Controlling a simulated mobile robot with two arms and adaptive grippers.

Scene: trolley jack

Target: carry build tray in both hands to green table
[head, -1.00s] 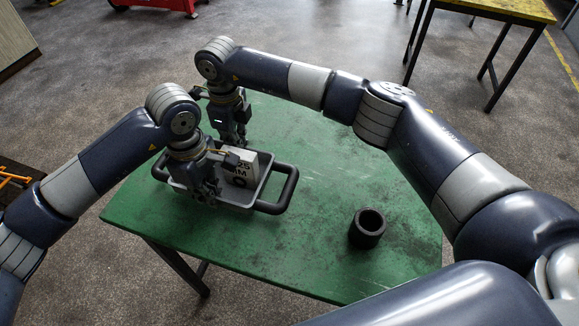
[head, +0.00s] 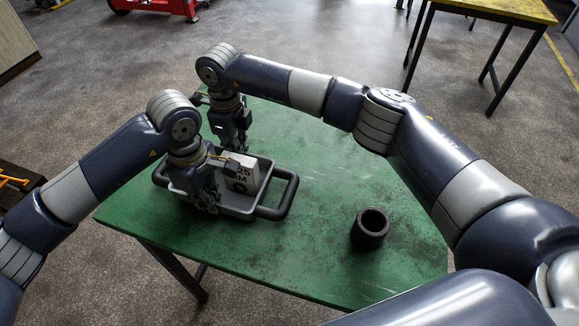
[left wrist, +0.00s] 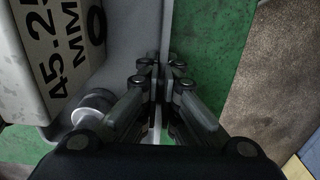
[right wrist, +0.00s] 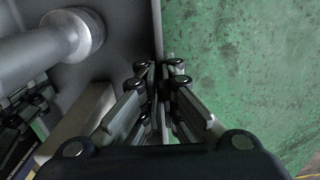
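The grey build tray (head: 238,209) with dark bar handles is over the far left part of the green table (head: 310,250). It looks level and seems to rest on the top, though its underside is hidden. My left gripper (head: 208,200) is at its near long side. In the left wrist view its fingers (left wrist: 158,75) are closed on the tray wall. My right gripper (head: 243,145) is at the far long side. In the right wrist view its fingers (right wrist: 160,75) are closed on the opposite wall. A pale box (head: 241,172) marked "45.25 MM" stands in the tray.
A metal cylinder (right wrist: 50,45) also lies in the tray. A yellow-topped table (head: 500,8) is at back right. A red jack (head: 160,5) stands on the floor behind.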

